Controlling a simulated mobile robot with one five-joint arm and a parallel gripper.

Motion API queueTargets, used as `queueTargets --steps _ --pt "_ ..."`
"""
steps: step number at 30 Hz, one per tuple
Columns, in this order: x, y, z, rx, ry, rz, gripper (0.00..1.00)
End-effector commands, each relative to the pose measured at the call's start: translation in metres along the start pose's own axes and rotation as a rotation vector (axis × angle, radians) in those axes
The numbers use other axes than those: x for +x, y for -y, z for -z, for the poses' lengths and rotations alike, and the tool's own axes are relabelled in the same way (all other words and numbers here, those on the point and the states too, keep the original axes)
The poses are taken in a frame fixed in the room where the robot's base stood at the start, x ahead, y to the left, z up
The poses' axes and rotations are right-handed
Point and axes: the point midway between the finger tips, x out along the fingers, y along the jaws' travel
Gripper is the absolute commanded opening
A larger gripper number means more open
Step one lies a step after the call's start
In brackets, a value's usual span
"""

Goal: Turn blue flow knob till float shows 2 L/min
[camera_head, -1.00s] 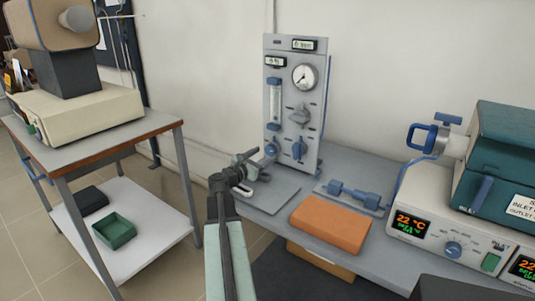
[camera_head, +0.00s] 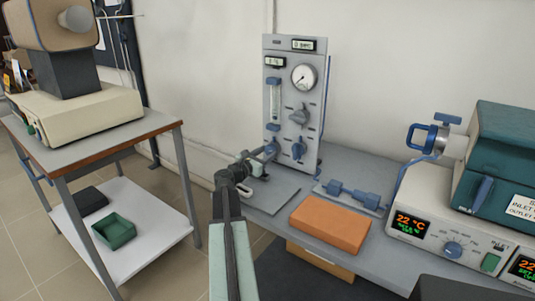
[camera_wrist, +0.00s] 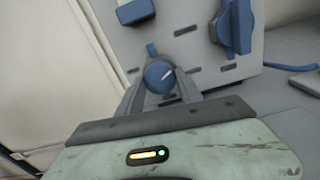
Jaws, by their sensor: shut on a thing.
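The grey gas panel (camera_head: 312,137) stands upright against the wall at the back of the bench. My gripper (camera_wrist: 160,82) is shut on this knob, one finger on each side. In the head view my gripper (camera_head: 264,154) reaches the knob from the left and partly hides it. The float is too small to read.
An orange block (camera_head: 331,224) and blue fittings (camera_head: 353,196) lie on the bench. A furnace controller (camera_head: 440,226) stands at the right.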

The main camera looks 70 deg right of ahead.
Motion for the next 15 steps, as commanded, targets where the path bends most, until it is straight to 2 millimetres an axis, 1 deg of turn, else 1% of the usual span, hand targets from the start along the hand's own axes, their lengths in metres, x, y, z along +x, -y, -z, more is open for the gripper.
queueTargets --steps 15 --pt "-0.0014 0.0028 0.001 -0.377 -0.003 0.006 0.02"
